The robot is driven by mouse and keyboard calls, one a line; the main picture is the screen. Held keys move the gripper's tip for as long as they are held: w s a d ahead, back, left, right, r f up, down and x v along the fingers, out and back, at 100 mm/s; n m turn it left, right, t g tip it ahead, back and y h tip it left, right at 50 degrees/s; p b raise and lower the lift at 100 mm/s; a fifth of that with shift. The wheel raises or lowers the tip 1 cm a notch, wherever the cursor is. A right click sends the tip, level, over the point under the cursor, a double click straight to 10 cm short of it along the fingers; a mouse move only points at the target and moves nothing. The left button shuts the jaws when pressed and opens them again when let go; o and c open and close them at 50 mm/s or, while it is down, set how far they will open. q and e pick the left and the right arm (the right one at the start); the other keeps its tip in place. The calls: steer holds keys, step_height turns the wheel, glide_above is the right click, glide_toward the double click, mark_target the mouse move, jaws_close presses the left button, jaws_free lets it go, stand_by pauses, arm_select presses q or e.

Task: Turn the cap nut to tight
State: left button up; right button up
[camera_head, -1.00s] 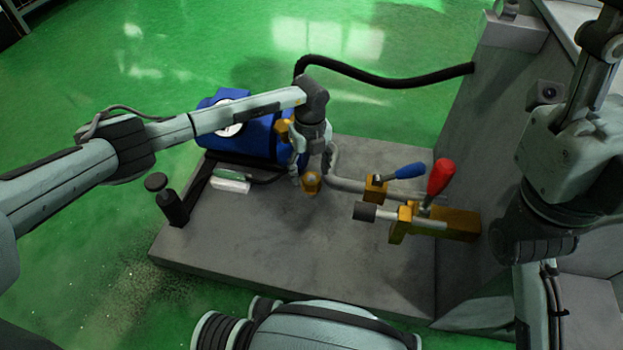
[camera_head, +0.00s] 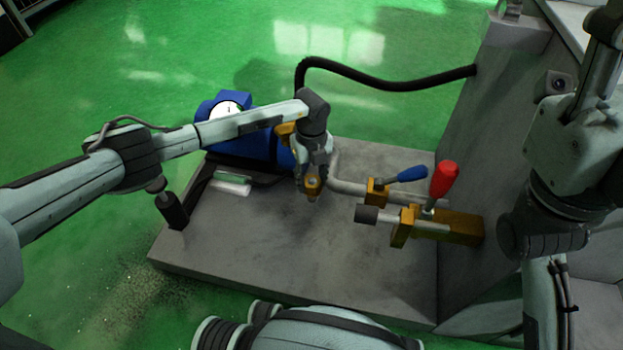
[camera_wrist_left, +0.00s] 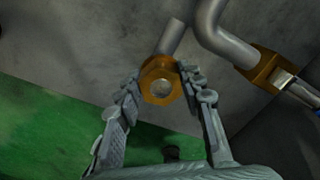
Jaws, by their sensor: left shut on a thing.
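The cap nut (camera_head: 313,184) is a small brass-orange piece at the end of a grey pipe, near the middle of the head view. In the left wrist view the cap nut (camera_wrist_left: 161,81) shows as an orange faceted ring with a grey round centre. My left gripper (camera_wrist_left: 161,84) has one finger on each side of it and is shut on it. In the head view my left gripper (camera_head: 310,181) comes down over the nut, and its fingers partly hide it. My right arm stands at the right edge; its gripper does not show.
A blue motor-like unit with a white dial (camera_head: 226,110) stands behind my left arm. To the right are brass valves with a blue handle (camera_head: 411,174) and a red handle (camera_head: 444,178). A black hose (camera_head: 390,82) arches behind. The front of the grey base plate (camera_head: 300,255) is clear.

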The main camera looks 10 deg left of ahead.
arm_select(q)
steer(key=shift+m, duration=0.7)
steer(key=m, duration=0.5)
steer(key=shift+d, duration=0.1)
steer(key=m, duration=0.4)
steer(key=shift+d, duration=0.1)
steer(key=shift+m, duration=1.4)
steer(key=o, duration=1.2)
steer(key=shift+c, duration=0.2)
